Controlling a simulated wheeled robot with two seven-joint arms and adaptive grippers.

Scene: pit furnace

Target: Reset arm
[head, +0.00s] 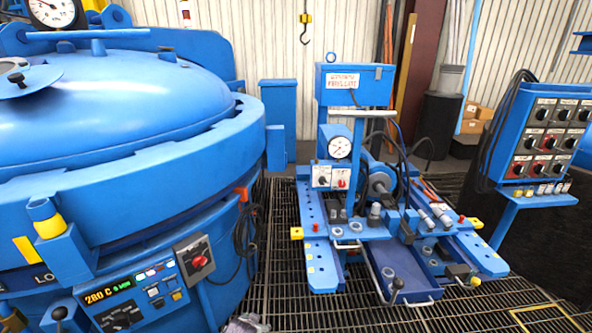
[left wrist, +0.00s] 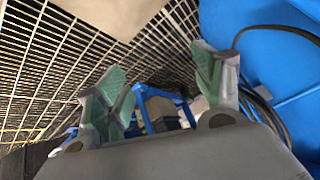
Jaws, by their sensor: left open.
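My left gripper (left wrist: 165,92) shows in the left wrist view with its two green-padded fingers spread apart. Nothing is between the fingers, and they point over the metal floor grating (left wrist: 60,70). In the head view only a small greyish shape (head: 246,324) shows at the bottom edge, and I cannot tell whether it is part of my left gripper. My right gripper is in neither view.
A large blue furnace (head: 110,110) with a control panel (head: 135,300) fills the left. A blue machine with a gauge (head: 340,147) stands at centre. A switch panel (head: 545,135) is at right. Bare grating (head: 285,240) lies between furnace and machine.

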